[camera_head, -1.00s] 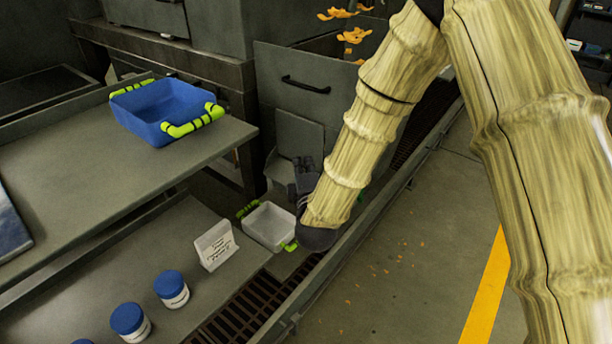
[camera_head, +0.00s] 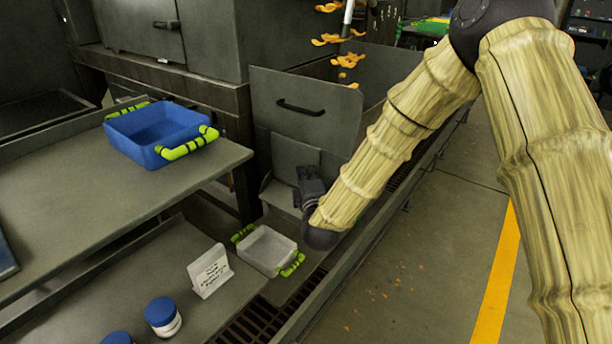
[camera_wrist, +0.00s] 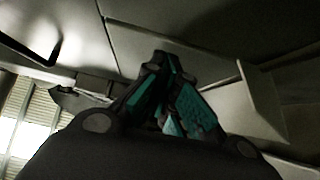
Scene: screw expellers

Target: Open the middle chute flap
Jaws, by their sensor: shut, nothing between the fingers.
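A grey chute flap (camera_head: 293,154) hangs below the handled grey panel of the machine, above a pale chute opening (camera_head: 281,194). My gripper (camera_head: 306,168) is at the flap's lower right, with its fingers pointing up. In the wrist view my gripper (camera_wrist: 162,58) is shut and empty, its dark fingers with teal pads meeting just under a grey surface. A lighter angled side plate (camera_wrist: 262,100) stands to the right of the fingers. Whether the fingertips touch the flap, and how far it stands open, I cannot tell. My forearm hides the area to the right.
A white bin with green handles (camera_head: 266,250) sits just below the chute. A blue bin (camera_head: 157,133) stands on the upper shelf at left. A sign (camera_head: 209,270) and blue-lidded jars (camera_head: 163,316) stand on the lower shelf. A metal rail (camera_head: 345,272) runs along the floor at right.

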